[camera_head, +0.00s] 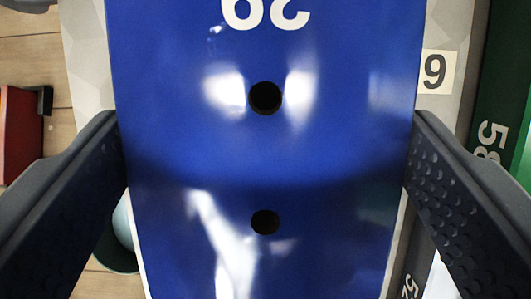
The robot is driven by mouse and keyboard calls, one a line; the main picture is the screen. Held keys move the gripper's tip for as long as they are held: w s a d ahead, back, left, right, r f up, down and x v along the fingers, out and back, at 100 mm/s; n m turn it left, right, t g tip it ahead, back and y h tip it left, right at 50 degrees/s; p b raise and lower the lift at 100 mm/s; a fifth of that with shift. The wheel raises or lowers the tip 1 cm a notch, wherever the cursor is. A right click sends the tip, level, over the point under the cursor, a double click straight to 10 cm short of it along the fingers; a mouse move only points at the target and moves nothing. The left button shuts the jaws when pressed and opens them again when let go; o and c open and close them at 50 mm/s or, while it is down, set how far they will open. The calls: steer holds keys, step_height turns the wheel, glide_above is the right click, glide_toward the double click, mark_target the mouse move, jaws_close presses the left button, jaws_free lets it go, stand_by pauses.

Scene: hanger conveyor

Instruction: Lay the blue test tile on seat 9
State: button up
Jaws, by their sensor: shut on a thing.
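The blue test tile (265,160) fills the middle of the view, glossy, with two dark round holes and a white upside-down number cut by the top edge. My gripper (266,118) is shut on it, one dark pad against each long side. A pale label reading 9 (436,71) shows on a light grey surface just right of the tile, beyond the right fingertip. The tile hides whatever lies beneath it, so I cannot tell whether it touches the seat.
A dark green piece marked 58 (492,140) stands at the right. A dark part marked 52 (409,287) shows at the bottom right. A red object (20,130) is at the left over a wooden floor (35,50). A dark round container (115,252) holds something pale at the lower left.

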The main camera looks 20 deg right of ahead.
steer(key=o, duration=1.1)
steer(key=shift+s, duration=0.1)
steer(key=shift+b+v, duration=1.3)
steer(key=shift+v, duration=5.55)
steer(key=shift+a, duration=0.1)
